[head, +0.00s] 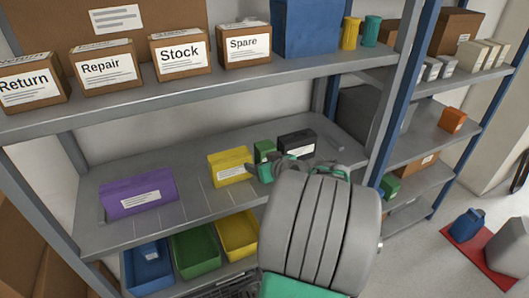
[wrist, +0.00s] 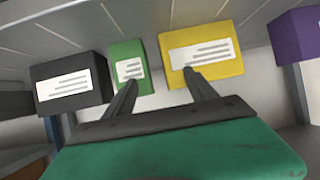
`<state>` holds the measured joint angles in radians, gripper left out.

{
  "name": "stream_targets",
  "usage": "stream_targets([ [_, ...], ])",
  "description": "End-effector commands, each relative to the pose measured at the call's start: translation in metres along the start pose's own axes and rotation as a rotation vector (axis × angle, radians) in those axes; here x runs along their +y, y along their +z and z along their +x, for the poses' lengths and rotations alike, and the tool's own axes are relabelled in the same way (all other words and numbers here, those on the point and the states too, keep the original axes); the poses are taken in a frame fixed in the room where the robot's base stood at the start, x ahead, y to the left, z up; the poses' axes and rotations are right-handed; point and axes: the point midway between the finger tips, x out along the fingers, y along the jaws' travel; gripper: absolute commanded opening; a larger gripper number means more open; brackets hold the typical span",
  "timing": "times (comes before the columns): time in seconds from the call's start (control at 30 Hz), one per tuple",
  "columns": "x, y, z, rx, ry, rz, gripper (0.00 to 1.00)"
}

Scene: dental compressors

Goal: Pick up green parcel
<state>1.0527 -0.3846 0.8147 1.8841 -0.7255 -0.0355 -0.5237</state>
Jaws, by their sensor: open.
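The green parcel (head: 264,150) is a small box with a white label. It stands on the middle shelf (head: 95,222) between a yellow parcel (head: 230,167) and a black parcel (head: 297,144). The wrist view, which appears upside down, also shows the green parcel (wrist: 129,60), with the yellow parcel (wrist: 205,55) to its right and the black parcel (wrist: 70,85) to its left. My gripper (wrist: 162,78) is open and empty. One finger overlaps the green parcel and the other overlaps the yellow one. My arm partly hides the gripper (head: 268,172) in the head view.
A purple parcel (head: 138,194) stands at the left of the same shelf. The upper shelf (head: 120,109) holds labelled boxes above. Blue, green and yellow bins (head: 237,233) sit below. A blue post (head: 393,110) rises to the right of my arm.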

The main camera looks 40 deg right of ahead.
Motion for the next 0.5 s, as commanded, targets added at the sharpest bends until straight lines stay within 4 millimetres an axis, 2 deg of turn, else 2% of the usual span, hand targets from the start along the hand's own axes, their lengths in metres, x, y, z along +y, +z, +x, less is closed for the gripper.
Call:
stream_targets([
  [0.03,0.021,-0.001,-0.005,0.038,0.033,0.016,0.65],
  [0.1,0.039,-0.003,-0.009,0.082,0.063,0.023,0.65],
  [0.17,0.047,-0.005,-0.010,0.104,0.077,0.024,0.65],
  [0.5,0.048,-0.016,0.036,0.108,0.075,0.025,0.65],
])
